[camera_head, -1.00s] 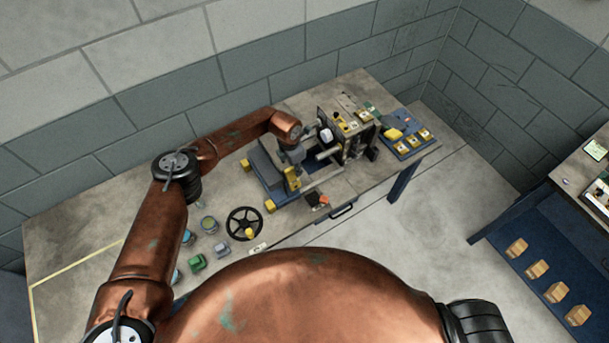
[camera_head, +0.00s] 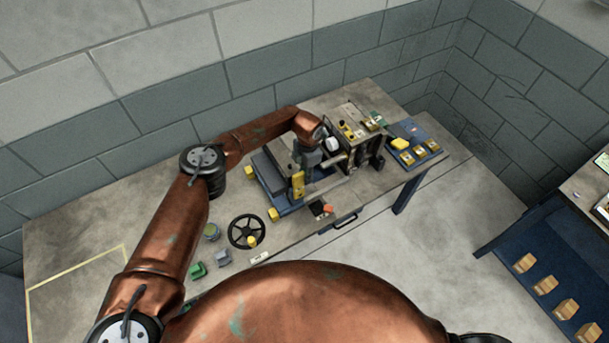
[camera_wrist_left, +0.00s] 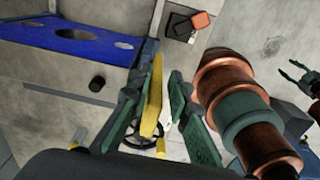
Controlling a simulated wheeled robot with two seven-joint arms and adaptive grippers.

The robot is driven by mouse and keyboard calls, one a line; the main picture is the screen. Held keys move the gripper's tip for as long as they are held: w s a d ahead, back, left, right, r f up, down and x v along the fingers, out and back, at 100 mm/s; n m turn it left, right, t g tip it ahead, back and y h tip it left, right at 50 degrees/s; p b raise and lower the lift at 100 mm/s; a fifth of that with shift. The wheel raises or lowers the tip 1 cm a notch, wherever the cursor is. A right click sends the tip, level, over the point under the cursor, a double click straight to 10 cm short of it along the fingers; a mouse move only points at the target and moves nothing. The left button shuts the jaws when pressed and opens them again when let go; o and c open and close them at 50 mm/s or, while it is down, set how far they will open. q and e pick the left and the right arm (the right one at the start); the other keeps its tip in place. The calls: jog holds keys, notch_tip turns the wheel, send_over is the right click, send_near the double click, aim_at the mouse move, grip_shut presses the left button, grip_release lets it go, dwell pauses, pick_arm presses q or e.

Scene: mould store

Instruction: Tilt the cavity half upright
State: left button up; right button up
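A machine bench unit (camera_head: 277,205) with a blue base stands on the table. A flat grey block (camera_head: 268,172) lies at its left end, and a dark upright plate assembly (camera_head: 362,150) stands at its right. I cannot tell for sure which part is the cavity half. My left gripper (camera_head: 306,163) is over the unit between these two, pointing down. In the left wrist view its green fingers (camera_wrist_left: 160,110) are apart, with an upright yellow piece (camera_wrist_left: 153,95) close to the left finger. Whether they touch is unclear. A dark claw at the right edge, apparently my right gripper (camera_wrist_left: 296,75), is small.
A black handwheel (camera_head: 246,231) and green blocks (camera_head: 197,270) lie left of the unit. A red-and-black item (camera_head: 321,209) is near the front edge. A blue tray (camera_head: 412,150) with yellow parts is at the right end. Bare tabletop lies at left.

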pick_arm(q)
jog(key=shift+o, duration=1.2)
jog(key=shift+a, duration=0.1)
jog(key=shift+r, duration=0.1)
notch_tip(320, 180, up, 12)
jog(key=shift+w, duration=0.1)
